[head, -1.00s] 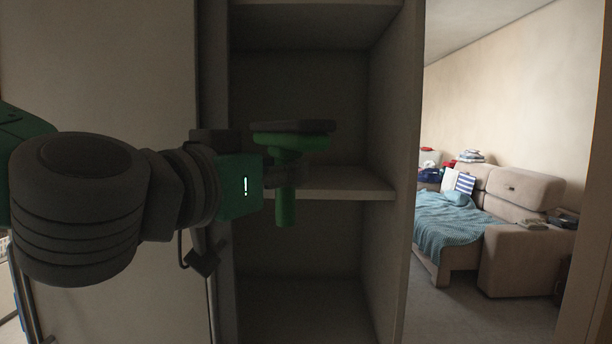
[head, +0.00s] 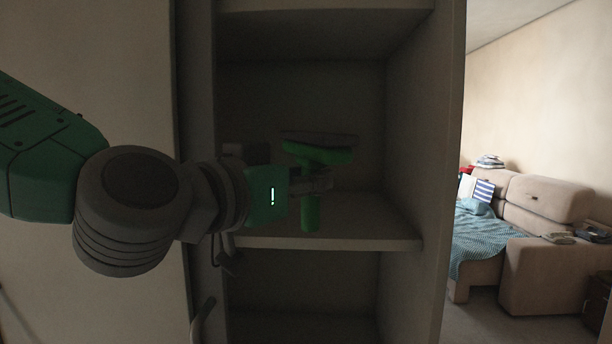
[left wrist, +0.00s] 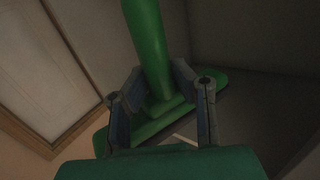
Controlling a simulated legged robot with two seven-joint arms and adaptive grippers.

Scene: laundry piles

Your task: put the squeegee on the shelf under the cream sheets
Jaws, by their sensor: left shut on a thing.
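The squeegee (head: 318,152) is green with a dark strip along its top. Its wide head is up and its handle hangs down. My left gripper (head: 318,183) is shut on it just below the head. The squeegee is at the open compartment above the shelf board (head: 365,242); the handle's lower end appears close above the board, and I cannot tell whether they touch. In the left wrist view, the fingers (left wrist: 157,88) straddle the green handle (left wrist: 148,40) near the squeegee head. No cream sheets show. My right gripper is not in view.
The cabinet's right side wall (head: 428,150) stands close beside the squeegee. Another shelf (head: 330,8) is above, and an empty-looking compartment (head: 305,290) is below. A beige sofa (head: 555,265) with a blue blanket (head: 485,245) is far off to the right.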

